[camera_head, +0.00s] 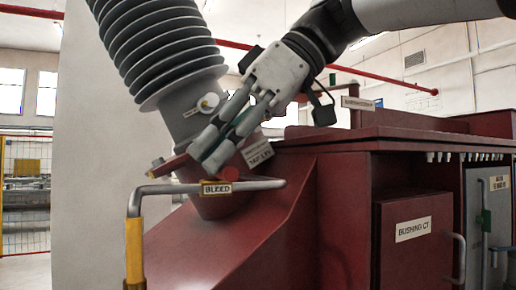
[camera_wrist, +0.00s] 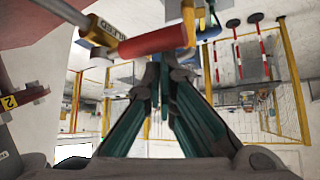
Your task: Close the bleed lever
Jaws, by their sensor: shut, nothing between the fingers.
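The BLEED label (camera_head: 216,188) sits on a bent grey pipe (camera_head: 165,189) with a yellow sleeve (camera_head: 134,250) on its lower end, in front of the dark red housing. A red lever-like part (camera_head: 180,165) lies just above the pipe. My gripper (camera_head: 206,160) reaches down from the upper right, its fingers together and empty, close by the red part. In the wrist view a red cylinder (camera_wrist: 157,41) crosses just beyond the fingertips of my gripper (camera_wrist: 165,62), with the BLEED label (camera_wrist: 108,30) left of it. I cannot tell whether fingers and red part touch.
A grey ribbed bushing (camera_head: 160,45) rises at the upper left. The red cabinet (camera_head: 340,200) fills the right, with a BUSHING CT door (camera_head: 415,235) and its handle. A yellow fence (camera_head: 25,190) stands far left. Open floor shows beyond the fingers in the wrist view.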

